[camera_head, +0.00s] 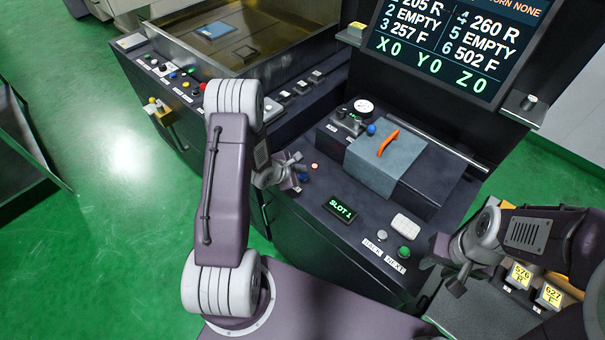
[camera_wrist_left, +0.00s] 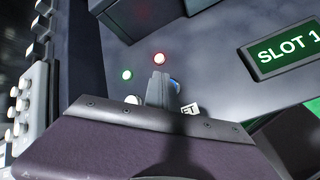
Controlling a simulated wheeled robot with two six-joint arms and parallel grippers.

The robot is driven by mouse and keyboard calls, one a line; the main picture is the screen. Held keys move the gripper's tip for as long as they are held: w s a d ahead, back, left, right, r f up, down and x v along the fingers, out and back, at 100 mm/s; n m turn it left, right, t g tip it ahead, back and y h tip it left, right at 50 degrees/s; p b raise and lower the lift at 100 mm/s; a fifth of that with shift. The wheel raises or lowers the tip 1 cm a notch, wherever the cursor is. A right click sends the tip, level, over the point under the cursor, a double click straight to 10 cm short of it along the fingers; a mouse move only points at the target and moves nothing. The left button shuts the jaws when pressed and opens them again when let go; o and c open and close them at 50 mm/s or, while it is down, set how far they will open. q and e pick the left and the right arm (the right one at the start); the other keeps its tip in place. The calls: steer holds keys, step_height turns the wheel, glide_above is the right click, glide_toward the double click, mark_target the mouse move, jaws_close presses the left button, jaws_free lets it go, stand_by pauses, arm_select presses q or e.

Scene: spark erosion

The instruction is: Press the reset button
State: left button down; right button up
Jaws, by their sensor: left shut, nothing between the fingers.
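A blue button (camera_wrist_left: 175,85) on the dark console panel is mostly hidden behind my left fingers in the left wrist view. A partly covered label ending in "ET" (camera_wrist_left: 190,110) sits beside it. In the head view a blue button (camera_head: 303,177) shows just right of my left gripper (camera_head: 291,176). The left gripper is shut and empty; its fingertips (camera_wrist_left: 158,85) point at the panel beside the blue button. I cannot tell whether they touch it. My right gripper (camera_head: 457,278) hangs at the right, near the console's front edge; its jaw opening is unclear.
The console also holds a "SLOT 1" display (camera_head: 341,207), a green button (camera_head: 404,252) and a grey-blue block with an orange handle (camera_head: 388,142).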

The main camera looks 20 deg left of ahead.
arm_select(q)
step_height(320, 180, up, 5)
steer(key=p, duration=0.5)
steer(key=shift+r+p, duration=0.1)
steer(key=shift+p, duration=0.3)
stand_by(0.8)
step_height(320, 180, up, 9)
steer(key=m+t+b, duration=0.2)
steer(key=b, duration=0.1)
glide_above(301, 177)
steer(key=w+d, duration=0.5)
steer(key=s+d+r+m+b, duration=0.2)
steer(key=s+d+r+m, duration=0.1)
steer(key=s+r+m, duration=0.15)
steer(key=s+f+m+g+y, duration=0.1)
steer(key=s+f+m+g, duration=0.1)
steer(key=s+m+g, duration=0.3)
steer(key=s+f+m+g+y, duration=0.1)
steer(key=s+f+m+g, duration=0.2)
steer(key=s+m, duration=0.9)
steer(key=s+g, duration=0.1)
steer(key=s, duration=0.4)
steer(key=shift+s+a+f+g, duration=0.2)
steer(key=shift+a+f+g, duration=0.15)
steer(key=shift+a+g, duration=0.05)
